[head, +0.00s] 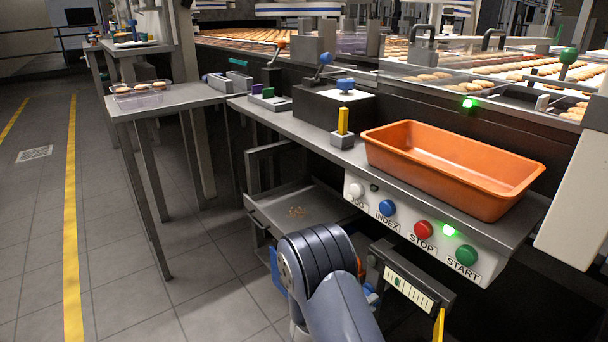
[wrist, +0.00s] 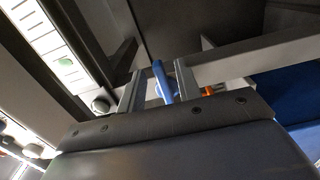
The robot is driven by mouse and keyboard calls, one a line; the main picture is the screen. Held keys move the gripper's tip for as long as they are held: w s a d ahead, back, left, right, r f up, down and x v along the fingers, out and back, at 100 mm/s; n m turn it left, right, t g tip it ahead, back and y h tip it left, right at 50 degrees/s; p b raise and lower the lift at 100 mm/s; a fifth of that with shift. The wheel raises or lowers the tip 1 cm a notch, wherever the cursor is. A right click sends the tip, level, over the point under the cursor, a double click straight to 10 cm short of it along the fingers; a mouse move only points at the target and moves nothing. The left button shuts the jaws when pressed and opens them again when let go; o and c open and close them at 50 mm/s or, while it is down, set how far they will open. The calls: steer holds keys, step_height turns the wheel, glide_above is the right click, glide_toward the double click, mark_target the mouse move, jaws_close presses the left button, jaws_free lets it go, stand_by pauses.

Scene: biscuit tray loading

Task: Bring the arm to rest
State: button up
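My arm (head: 325,270) shows at the bottom middle of the head view, folded low in front of the machine's shelf. My gripper is hidden there. In the wrist view my gripper (wrist: 159,88) shows two grey fingers standing apart, so it looks open. A blue bar (wrist: 161,80) appears in the gap between them, with space on both sides; it does not look gripped. How far it lies beyond the fingers I cannot tell.
An orange tray (head: 450,165) stands on the machine shelf above the button panel (head: 362,207). Close to my arm are a low metal drawer (head: 270,205) and a scale plate (head: 408,290). A side table (head: 180,98) holds a clear biscuit box (head: 138,100). The floor at left is clear.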

steer(key=shift+w+d, duration=0.3)
steer(key=shift+d, duration=0.05)
